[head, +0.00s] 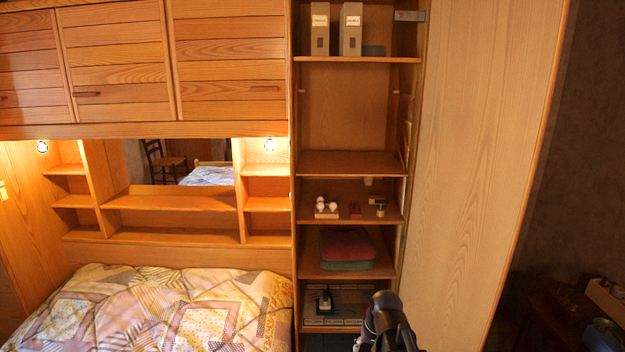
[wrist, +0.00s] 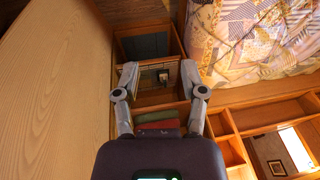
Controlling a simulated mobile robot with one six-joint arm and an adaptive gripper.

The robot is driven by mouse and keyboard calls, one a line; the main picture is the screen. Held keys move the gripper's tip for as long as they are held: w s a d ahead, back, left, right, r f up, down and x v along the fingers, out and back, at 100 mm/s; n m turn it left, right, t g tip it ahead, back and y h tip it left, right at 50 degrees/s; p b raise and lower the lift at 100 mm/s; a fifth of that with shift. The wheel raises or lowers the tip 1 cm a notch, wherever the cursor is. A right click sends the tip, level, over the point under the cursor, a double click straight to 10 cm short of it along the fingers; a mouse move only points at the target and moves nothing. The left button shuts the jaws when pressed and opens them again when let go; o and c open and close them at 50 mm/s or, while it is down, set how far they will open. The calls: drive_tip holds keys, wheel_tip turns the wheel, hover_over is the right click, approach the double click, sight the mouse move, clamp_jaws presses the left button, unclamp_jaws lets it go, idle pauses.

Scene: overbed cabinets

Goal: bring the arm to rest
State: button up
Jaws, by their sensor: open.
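My gripper (wrist: 158,85) shows in the wrist view with its two fingers spread wide and nothing between them. Beyond the fingers, the wrist view shows the lower part of the open shelf cabinet, seen at an odd angle. In the head view my arm stands in front of the bottom of the shelf cabinet (head: 350,163), at the lower middle. The gripper's fingertips cannot be made out there. The arm hides part of the lowest shelf. I cannot tell how far the fingers are from the shelves.
The wooden cabinet door (head: 480,150) stands open to the right of the shelves. The bed (head: 150,310) fills the lower left, under overbed cabinets (head: 225,60). Folded cloths (head: 346,250) lie on one shelf, and small objects (head: 326,207) stand on the shelf above.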

drive_tip(key=s+d+f+g+h, duration=0.1)
drive_tip(key=s+d+g, duration=0.1)
drive_tip(key=s, duration=0.7)
drive_tip(key=shift+s+d+f+h+b, duration=0.2)
drive_tip(key=shift+s+d+h+b, duration=0.1)
drive_tip(key=shift+d, duration=0.1)
drive_tip(key=shift+w, duration=0.1)
idle(0.3)
